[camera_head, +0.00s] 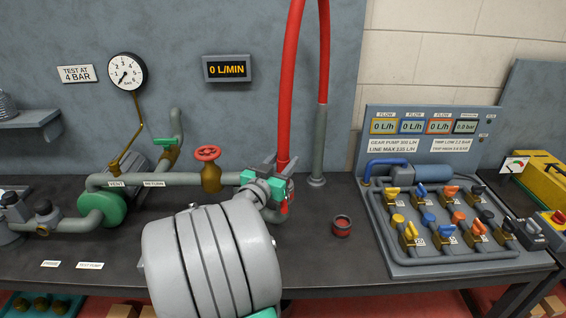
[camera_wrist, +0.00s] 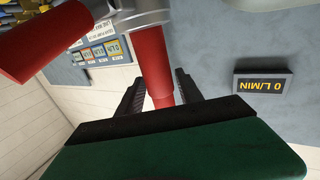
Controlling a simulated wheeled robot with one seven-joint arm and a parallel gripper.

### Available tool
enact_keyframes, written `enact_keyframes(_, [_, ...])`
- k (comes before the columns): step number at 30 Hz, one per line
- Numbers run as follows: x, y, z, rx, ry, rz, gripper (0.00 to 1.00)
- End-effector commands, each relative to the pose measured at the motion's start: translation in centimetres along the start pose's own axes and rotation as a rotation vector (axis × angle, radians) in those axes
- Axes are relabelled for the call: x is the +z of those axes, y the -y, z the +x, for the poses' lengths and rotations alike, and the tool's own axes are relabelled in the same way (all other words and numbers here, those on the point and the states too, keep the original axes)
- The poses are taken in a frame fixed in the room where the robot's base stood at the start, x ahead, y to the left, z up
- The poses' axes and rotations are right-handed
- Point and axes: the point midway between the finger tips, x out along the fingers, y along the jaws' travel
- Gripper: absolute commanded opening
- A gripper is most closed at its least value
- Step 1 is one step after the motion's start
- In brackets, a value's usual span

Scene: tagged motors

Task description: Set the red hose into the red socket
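The red hose (camera_head: 286,90) loops over at the top of the head view and comes down to my gripper (camera_head: 282,190). In the wrist view its red length (camera_wrist: 154,66) passes between the two dark fingers of my gripper (camera_wrist: 160,85), which appear closed against it. A grey collar and a second red part lie beyond it there. A short red end shows just below the gripper in the head view. The red socket (camera_head: 342,226) is a small dark-red ring on the bench, below and right of my gripper, apart from the hose. The exact finger contact is partly hidden.
A grey post (camera_head: 318,150) holds the hose's other side. A valve panel (camera_head: 440,225) stands right of the socket. A pipe with a red handwheel (camera_head: 208,153) runs left of the gripper. The bench (camera_head: 330,270) is bare around the socket.

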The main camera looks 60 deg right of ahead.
Motion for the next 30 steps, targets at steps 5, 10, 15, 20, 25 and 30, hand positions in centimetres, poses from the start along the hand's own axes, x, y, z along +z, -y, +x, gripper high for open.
enact_keyframes(5, [0.1,0.0,0.0,0.000,0.001,-0.001,0.58])
enact_keyframes(10, [0.1,0.0,0.0,0.000,0.002,-0.001,0.58])
enact_keyframes(15, [0.3,0.2,-1.0,-0.005,0.003,0.000,0.58])
enact_keyframes(20, [0.4,0.3,-4.3,-0.008,0.001,0.000,0.58])
enact_keyframes(25, [0.2,0.2,-7.2,-0.006,0.001,0.000,0.58])
enact_keyframes(30, [0.3,0.2,-8.0,-0.006,0.015,0.000,0.58])
